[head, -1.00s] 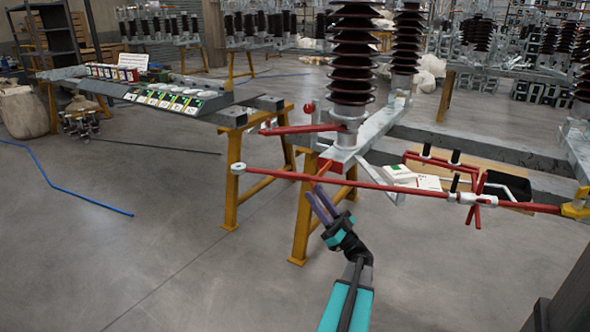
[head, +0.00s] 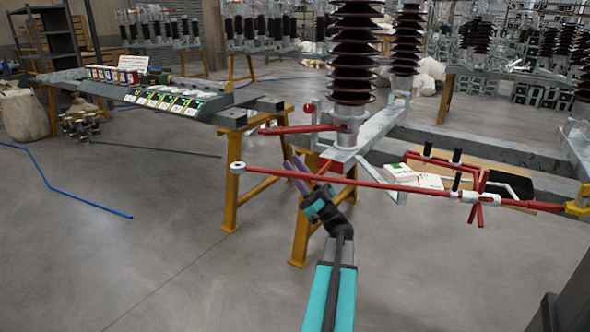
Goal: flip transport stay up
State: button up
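A long red bar (head: 390,186) runs from a white round end (head: 238,168) at the left to a yellow bracket (head: 578,206) at the right. A shorter red bar (head: 300,129) sits above it, by the base of the dark ribbed insulator (head: 352,60). I cannot tell which red part is the transport stay. My gripper (head: 292,165) has two purple fingers a little apart and looks empty. In the picture its fingers cross the long red bar, left of the insulator's base plate; I cannot tell whether they touch it.
Yellow trestles (head: 232,200) stand left of my arm and below the frame. A white box (head: 397,172) lies on a wooden surface at the right.

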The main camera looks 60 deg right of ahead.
jog(key=shift+r, duration=0.1)
grip_shut()
dwell(0.4)
